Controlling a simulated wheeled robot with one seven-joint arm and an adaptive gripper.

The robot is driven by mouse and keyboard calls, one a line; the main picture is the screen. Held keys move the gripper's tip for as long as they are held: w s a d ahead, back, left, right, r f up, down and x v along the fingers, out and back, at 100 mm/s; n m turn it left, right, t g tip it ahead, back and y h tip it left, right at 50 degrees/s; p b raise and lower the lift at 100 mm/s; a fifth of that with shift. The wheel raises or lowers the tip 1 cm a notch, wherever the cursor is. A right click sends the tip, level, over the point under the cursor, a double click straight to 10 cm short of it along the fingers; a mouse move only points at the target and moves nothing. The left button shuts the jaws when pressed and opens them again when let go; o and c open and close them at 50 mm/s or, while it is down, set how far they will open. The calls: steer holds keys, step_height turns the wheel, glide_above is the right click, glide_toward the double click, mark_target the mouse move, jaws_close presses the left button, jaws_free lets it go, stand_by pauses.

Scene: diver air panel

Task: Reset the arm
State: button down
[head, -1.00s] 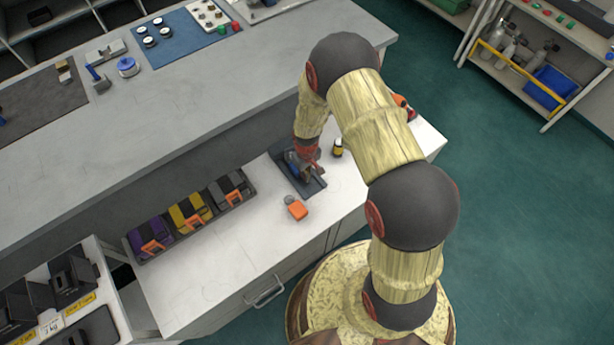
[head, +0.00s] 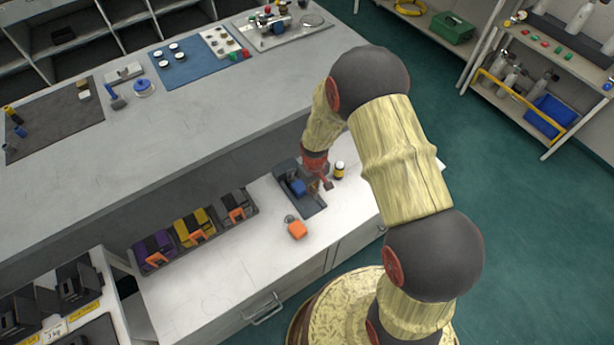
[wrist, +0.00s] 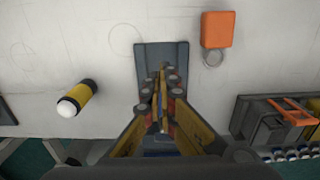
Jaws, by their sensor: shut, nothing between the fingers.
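My arm reaches over the white lower counter (head: 215,280). My gripper (head: 326,184) is shut and empty, above or beside the dark grey tray (head: 316,208). A blue item (head: 298,187) shows in the tray, partly hidden by the gripper. In the wrist view the shut fingers (wrist: 162,75) point at the tray (wrist: 146,52) and cover its middle. I cannot tell how high the fingertips are above it.
An orange tag with a ring (head: 297,230) lies near the tray. A rack (head: 140,267) holds purple, yellow and grey blocks. The counter's front is clear.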

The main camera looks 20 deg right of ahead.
steer(key=s+g, duration=0.1)
steer(key=s, duration=0.4)
steer(key=s+r+m+t, duration=0.1)
steer(key=s+r, duration=0.4)
steer(key=r, duration=0.9)
steer(key=s+d+r+m+t, duration=0.1)
steer(key=s+r+t, duration=0.2)
steer(key=r, duration=1.2)
steer(key=s+r+m+t, duration=0.1)
steer(key=s+r+t, duration=0.1)
steer(key=s+r, duration=0.6)
step_height(320, 180, up, 7)
steer(key=shift+d+r+m+t, duration=0.1)
steer(key=shift+d+m+t, duration=0.2)
steer(key=shift+d, duration=0.1)
steer(key=c, duration=2.5)
jaws_free()
steer(key=shift+c, duration=0.2)
